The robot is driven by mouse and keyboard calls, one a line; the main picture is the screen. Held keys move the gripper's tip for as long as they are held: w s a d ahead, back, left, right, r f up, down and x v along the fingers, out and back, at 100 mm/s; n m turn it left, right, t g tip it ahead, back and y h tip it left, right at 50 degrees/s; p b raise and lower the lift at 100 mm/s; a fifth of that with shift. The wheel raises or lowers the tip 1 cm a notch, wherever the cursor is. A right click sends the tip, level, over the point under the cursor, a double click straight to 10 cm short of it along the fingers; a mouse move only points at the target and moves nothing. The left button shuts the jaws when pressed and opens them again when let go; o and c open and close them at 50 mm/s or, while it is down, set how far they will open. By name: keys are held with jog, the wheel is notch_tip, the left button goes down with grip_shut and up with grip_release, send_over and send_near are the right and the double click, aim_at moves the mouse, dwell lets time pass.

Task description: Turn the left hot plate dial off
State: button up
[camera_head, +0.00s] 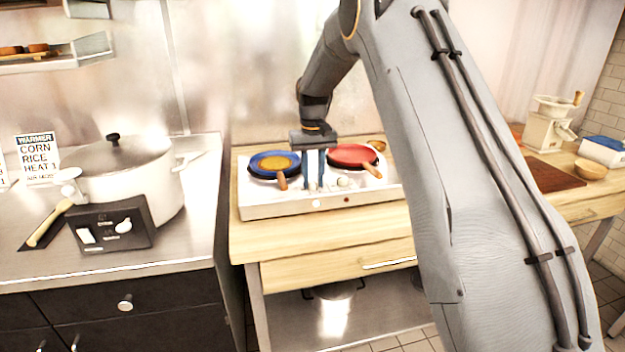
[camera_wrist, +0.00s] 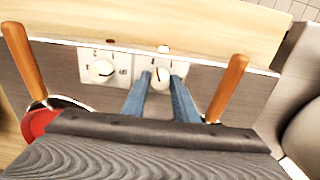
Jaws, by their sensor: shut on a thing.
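The hot plate (camera_head: 275,206) is a low white two-burner unit on a wooden counter. Its left dial (camera_wrist: 160,78) is a round cream knob on a white marked plate, seen between my fingertips in the wrist view. Its mark looks roughly in line with my fingers; the exact setting is too small to read. My gripper (camera_head: 315,184) points down with its blue fingers shut on this dial, hiding it in the head view. The right dial (camera_head: 344,182) is free; it also shows in the wrist view (camera_wrist: 102,71).
A blue pan (camera_head: 258,172) with orange food and a red pan (camera_head: 352,155) sit on the burners, handles close on either side of my gripper. A pale light (camera_head: 316,203) and a dark red one (camera_head: 347,199) are on the front. A large pot (camera_head: 125,165) stands left.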

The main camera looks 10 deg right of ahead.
aim_at(313, 181)
jog(key=m, duration=0.5)
jog(key=shift+w+m+b, duration=0.1)
jog(key=shift+m+b, duration=0.2)
jog(key=m, duration=0.5)
jog(key=shift+r, duration=0.1)
jog(key=m, duration=0.5)
jog(key=shift+m+b, duration=0.3)
jog(key=shift+m, duration=0.1)
jog(key=m, duration=0.5)
jog(key=shift+m, duration=0.4)
jog(key=o, duration=1.1)
jog(key=shift+c, duration=0.2)
jog(key=shift+r+b, duration=1.15)
jog(key=shift+r, duration=2.7)
